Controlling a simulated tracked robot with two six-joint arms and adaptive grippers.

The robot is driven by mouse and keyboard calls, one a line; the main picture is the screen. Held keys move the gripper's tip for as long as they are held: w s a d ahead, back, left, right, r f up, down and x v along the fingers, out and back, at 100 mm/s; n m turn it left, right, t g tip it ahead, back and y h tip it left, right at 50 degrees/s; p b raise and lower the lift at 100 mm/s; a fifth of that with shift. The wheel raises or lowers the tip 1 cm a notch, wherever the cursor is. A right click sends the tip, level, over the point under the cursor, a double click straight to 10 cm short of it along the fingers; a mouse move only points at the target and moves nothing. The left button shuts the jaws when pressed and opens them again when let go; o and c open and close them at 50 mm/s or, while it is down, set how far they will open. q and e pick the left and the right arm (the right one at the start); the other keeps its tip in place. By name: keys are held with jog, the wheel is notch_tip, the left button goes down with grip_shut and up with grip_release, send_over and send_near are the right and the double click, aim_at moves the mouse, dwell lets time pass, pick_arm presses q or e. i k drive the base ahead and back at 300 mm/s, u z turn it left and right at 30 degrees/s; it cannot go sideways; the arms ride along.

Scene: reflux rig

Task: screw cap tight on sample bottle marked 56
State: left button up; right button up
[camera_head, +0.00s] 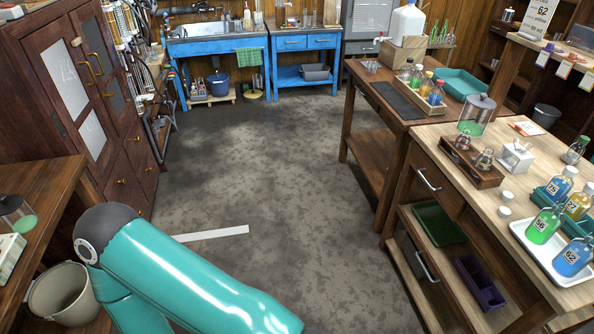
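The sample bottle marked 56 (541,227), with green liquid, stands upright on a white tray (527,245) on the light-topped bench at the right. Its neck looks clear, and I cannot make out a cap on it. Two small white caps, one farther back (507,196) and one nearer (504,211), lie on the bench left of the tray. I cannot tell which bottle either belongs to. Neither of my grippers is in view; a teal link of my arm fills the lower left.
A blue bottle marked 62 (572,257) shares the white tray. Bottles marked 75 (559,186) and 27 (578,205) stand close behind by a teal tray. A wooden block with glassware (470,163) and a white holder (515,157) stand farther back.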

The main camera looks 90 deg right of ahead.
aim_at(548, 220)
jog(key=u, duration=0.6)
jog(key=i, duration=0.25)
jog(key=z, duration=1.95)
jog(key=i, duration=0.3)
jog(key=z, duration=2.4)
jog(key=k, duration=0.65)
jog(key=z, duration=0.45)
jog(key=i, duration=1.7)
jog(key=u, duration=0.4)
